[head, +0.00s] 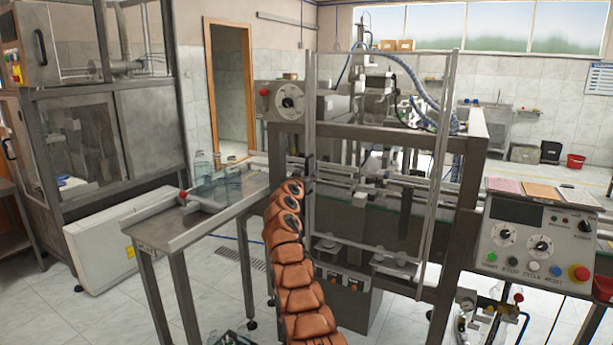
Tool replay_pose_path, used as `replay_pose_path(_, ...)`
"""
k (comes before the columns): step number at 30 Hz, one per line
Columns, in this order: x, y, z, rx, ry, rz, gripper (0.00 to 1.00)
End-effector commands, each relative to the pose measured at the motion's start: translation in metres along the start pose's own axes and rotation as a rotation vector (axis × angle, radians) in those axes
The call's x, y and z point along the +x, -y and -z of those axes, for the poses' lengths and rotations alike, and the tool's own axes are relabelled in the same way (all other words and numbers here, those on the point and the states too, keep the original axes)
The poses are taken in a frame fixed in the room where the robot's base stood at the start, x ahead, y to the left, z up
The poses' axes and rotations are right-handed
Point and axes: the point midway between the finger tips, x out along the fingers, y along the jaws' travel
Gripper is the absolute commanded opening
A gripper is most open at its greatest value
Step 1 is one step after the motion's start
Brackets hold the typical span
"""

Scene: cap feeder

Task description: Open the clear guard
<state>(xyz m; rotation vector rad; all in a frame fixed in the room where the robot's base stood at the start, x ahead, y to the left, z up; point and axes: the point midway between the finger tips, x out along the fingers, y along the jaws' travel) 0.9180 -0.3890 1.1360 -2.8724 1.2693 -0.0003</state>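The clear guard (434,180) is a tall see-through panel in a thin grey metal frame, standing upright at the front of the capping machine. Its left upright (311,110) is beside my arm, and its right upright leans slightly in the picture. I cannot tell whether the panel sits flush with the machine or stands a little out. My orange arm rises from the bottom middle. My gripper (303,166) is at the guard's left upright, about mid-height, near a small dark part there. The fingers are small and mostly hidden, so their opening and any contact are unclear.
A steel infeed table (165,232) with glass jars (203,165) stands left of my arm. A control panel (536,242) with knobs and buttons is at the right. A white cabinet (95,260) is at the left. Open tiled floor lies at the lower left.

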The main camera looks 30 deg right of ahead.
Motion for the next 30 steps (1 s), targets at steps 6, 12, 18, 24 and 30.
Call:
replay_pose_path(6, -0.0001, 0.0, 0.0, 0.0, -0.001, 0.0, 0.31)
replay_pose_path(12, -0.0002, 0.0001, 0.0002, 0.0, -0.001, 0.0, 0.1)
replay_pose_path(18, -0.0001, 0.0, 0.0002, 0.0, -0.001, 0.0, 0.0)
replay_pose_path(24, -0.0001, -0.0001, 0.0002, 0.0, -0.001, 0.0, 0.0)
replay_pose_path(30, -0.0001, -0.0001, 0.0003, 0.0, -0.001, 0.0, 0.0)
